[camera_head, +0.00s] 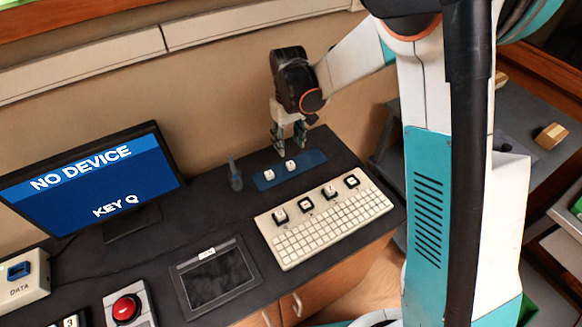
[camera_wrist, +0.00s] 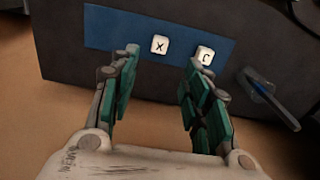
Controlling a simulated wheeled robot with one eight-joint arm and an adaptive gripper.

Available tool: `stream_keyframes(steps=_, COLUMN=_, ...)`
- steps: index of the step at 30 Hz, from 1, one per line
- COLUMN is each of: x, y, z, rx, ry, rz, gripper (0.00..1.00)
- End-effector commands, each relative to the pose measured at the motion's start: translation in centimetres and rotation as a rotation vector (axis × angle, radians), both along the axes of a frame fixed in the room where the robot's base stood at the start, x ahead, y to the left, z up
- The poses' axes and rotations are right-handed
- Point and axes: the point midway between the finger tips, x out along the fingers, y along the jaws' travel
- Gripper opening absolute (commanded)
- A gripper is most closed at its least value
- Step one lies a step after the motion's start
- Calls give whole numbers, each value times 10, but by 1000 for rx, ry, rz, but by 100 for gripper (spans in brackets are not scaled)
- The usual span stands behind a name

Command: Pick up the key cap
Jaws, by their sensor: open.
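Two white key caps lie on a blue mat (camera_head: 308,160). In the wrist view one key cap (camera_wrist: 159,44) reads X and sits between my open fingertips in the picture, just past them. The other key cap (camera_wrist: 205,55) is beside the right fingertip, which partly covers it; its letter looks round but I cannot read it surely. In the head view the X cap (camera_head: 290,166) is on the right and the other cap (camera_head: 269,175) on the left. My gripper (camera_head: 288,146) is open and empty, pointing down above the mat's far side; it also shows in the wrist view (camera_wrist: 163,60).
A white keyboard (camera_head: 322,226) with several raised key switches stands in front of the mat. A monitor (camera_head: 92,190) reads NO DEVICE, KEY Q.

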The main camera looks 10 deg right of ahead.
Motion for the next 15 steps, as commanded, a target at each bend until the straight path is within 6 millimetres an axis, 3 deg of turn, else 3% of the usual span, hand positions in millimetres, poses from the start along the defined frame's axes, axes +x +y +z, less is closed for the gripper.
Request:
stream_keyframes(steps=4, x=0, y=0, z=-26, rx=0, ry=0, rz=0, gripper=43)
stream_keyframes(steps=15, x=2, y=0, z=-51, rx=0, ry=-1, rz=0, gripper=43)
